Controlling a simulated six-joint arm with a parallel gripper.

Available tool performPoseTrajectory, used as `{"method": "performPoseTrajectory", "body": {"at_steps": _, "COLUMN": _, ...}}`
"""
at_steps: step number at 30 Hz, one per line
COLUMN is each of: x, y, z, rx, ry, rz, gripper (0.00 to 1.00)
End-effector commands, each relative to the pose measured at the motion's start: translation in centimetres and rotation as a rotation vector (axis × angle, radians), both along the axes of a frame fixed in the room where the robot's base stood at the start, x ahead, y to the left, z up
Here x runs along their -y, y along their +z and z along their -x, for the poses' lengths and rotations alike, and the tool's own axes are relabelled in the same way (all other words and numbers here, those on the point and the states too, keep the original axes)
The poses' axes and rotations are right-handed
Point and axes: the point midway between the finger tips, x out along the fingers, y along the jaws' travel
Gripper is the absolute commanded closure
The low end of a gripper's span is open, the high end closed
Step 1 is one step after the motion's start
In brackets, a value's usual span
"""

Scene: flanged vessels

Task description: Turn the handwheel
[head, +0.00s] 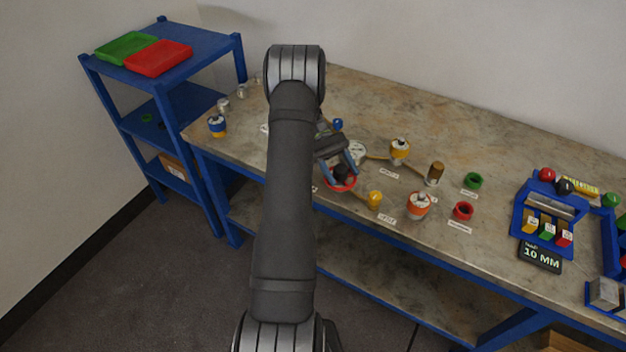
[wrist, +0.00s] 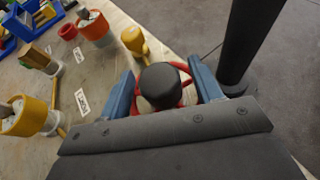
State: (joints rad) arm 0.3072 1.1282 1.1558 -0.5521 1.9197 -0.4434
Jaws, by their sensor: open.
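The red handwheel (head: 341,185) is near the bench's front edge in the head view. In the wrist view its red rim (wrist: 187,92) shows around a black, round-topped hub (wrist: 160,79). My gripper (head: 341,172) is over the handwheel, and its blue fingers are apart. In the wrist view my gripper (wrist: 165,90) has one finger on each side of the black hub, and the hub stands between them. I cannot tell whether either finger touches the hub or the rim. The gripper body hides the near part of the wheel.
A yellow fitting (head: 375,199) stands close to the right of the wheel, with an orange-and-white vessel (head: 418,205) beyond it. Red (head: 463,211) and green (head: 474,181) rings lie farther right. A blue rack (head: 545,215) is at the right. Open floor lies in front.

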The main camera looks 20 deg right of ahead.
Motion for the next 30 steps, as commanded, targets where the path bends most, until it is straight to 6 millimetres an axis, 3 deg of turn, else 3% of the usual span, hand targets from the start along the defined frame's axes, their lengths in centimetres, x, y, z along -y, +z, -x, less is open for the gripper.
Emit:
{"method": "performPoseTrajectory", "body": {"at_steps": 18, "x": -0.14, "y": 0.09, "z": 0.06, "rx": 0.0, "ry": 0.799, "rz": -0.002, "gripper": 0.41}}
{"method": "performPoseTrajectory", "body": {"at_steps": 30, "x": -0.08, "y": 0.02, "z": 0.1, "rx": -0.002, "ry": 1.209, "rz": -0.004, "gripper": 0.41}}
